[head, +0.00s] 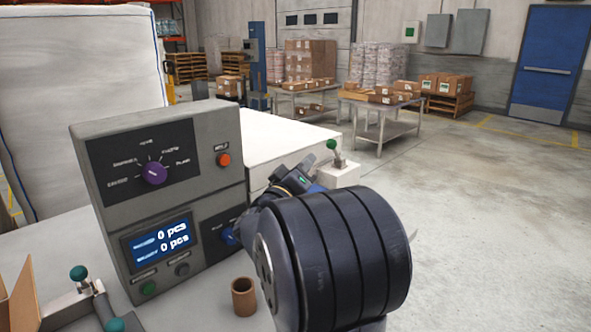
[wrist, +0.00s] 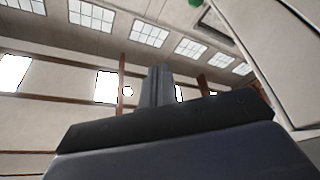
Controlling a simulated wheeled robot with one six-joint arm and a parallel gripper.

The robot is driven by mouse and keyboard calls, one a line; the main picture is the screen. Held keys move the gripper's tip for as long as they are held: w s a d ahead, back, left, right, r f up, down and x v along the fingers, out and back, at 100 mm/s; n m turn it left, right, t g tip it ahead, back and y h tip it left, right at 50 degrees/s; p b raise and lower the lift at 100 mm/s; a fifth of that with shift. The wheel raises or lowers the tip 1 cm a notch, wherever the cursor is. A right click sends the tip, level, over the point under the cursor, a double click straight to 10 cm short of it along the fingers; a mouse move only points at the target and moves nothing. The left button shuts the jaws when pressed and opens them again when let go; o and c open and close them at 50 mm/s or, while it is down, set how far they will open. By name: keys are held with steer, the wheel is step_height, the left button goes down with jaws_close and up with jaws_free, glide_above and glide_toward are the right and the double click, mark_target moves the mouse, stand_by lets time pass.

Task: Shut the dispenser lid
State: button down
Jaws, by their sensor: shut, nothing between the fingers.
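A white cabinet-like box (head: 275,135) stands behind the grey control panel in the head view. It may be the dispenser, but I cannot make out which part is its lid or whether that is open. A lever with a green ball (head: 333,148) stands on a small white block at its right end. My gripper (wrist: 156,84) shows shut and empty in the wrist view, its fingers together. In the head view my dark arm link hides most of it, near the box's front. A pale panel (wrist: 285,55) and a green knob (wrist: 195,3) show at the wrist view's upper right.
The grey control panel (head: 120,215) has a purple dial, a display and several buttons. A brown cup (head: 244,296) stands before it. A green-knobbed clamp (head: 85,290) and an open carton (head: 18,295) are at lower left. The floor at right is clear.

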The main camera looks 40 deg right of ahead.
steer(key=shift+s+d+f+m+g+h+b, duration=0.1)
steer(key=shift+s+f+m+g+h+b, duration=0.25)
steer(key=shift+s+f+m+b, duration=0.4)
steer(key=shift+s+d+f+m+g+h+b, duration=0.1)
steer(key=shift+s+f+m+g+h+b, duration=0.3)
steer(key=shift+m+b, duration=0.6)
steer(key=shift+s+d+f+m+g+h+b, duration=0.2)
steer(key=shift+s+f+m+b, duration=0.3)
steer(key=shift+s+m+b, duration=0.4)
steer(key=shift+w+a, duration=0.1)
steer(key=shift+w, duration=0.05)
steer(key=shift+f, duration=0.1)
